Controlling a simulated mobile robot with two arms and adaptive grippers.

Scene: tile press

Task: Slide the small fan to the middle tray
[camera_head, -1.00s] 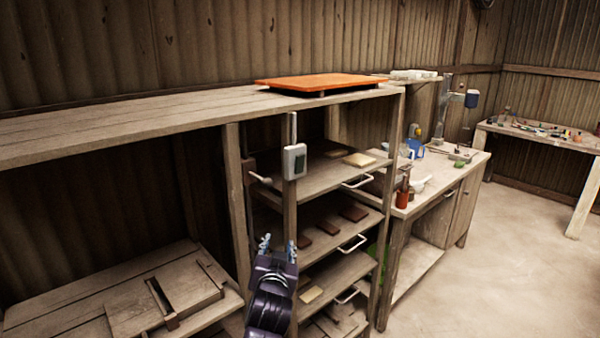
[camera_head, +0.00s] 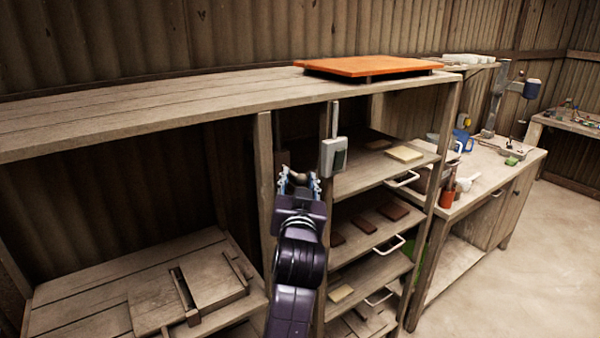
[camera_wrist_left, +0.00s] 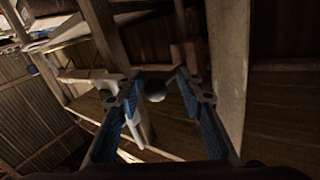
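I cannot make out anything that is clearly a small fan. Pull-out trays with white handles stand in the wooden rack; the middle tray (camera_head: 359,250) holds several dark brown tiles. My left gripper (camera_head: 298,178) is open in front of the rack's left posts, close to a small knob. In the left wrist view my left gripper (camera_wrist_left: 155,88) has its fingers apart, with the dark round knob (camera_wrist_left: 154,91) between or just beyond their tips; contact cannot be told. My right gripper is not in view.
A white box with a dark panel (camera_head: 333,155) is fixed to a post just right of my left gripper. An orange slab (camera_head: 368,66) lies on the top shelf. The upper tray (camera_head: 360,178) holds pale tiles. A workbench (camera_head: 480,165) with bottles stands to the right, beside open floor.

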